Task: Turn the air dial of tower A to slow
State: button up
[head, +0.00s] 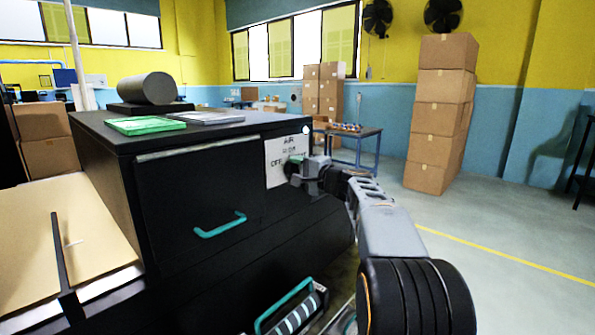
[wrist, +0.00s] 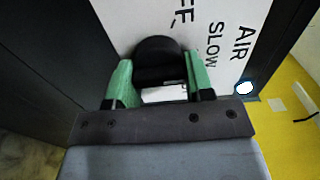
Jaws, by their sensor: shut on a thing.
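The black cabinet (head: 110,160) has a white label plate (head: 277,150) headed AIR on its front, with SLOW and OFF below and more lettering partly covered by my gripper. The black air dial (wrist: 156,50) shows in the wrist view, in front of the plate. My gripper (head: 294,168) reaches it from the right in the head view. Its green fingers stand on either side of the dial, shut on it. SLOW (wrist: 212,42) and AIR (wrist: 243,43) read to the right of the dial in the wrist view. I cannot see where the dial's pointer is.
A small white lamp (head: 306,130) sits near the plate's upper right corner. A teal drawer handle (head: 220,225) is left of the plate, and another teal handle (head: 285,305) is low in front. Stacked cartons (head: 437,110) stand at the right. The floor there is clear.

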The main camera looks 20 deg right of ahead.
dwell(0.3)
jog(key=o, duration=0.9)
jog(key=shift+s, duration=0.1)
jog(key=b+v, duration=0.1)
jog(key=v, duration=1.2)
jog(key=shift+s+d, duration=0.2)
jog(key=shift+s, duration=0.15)
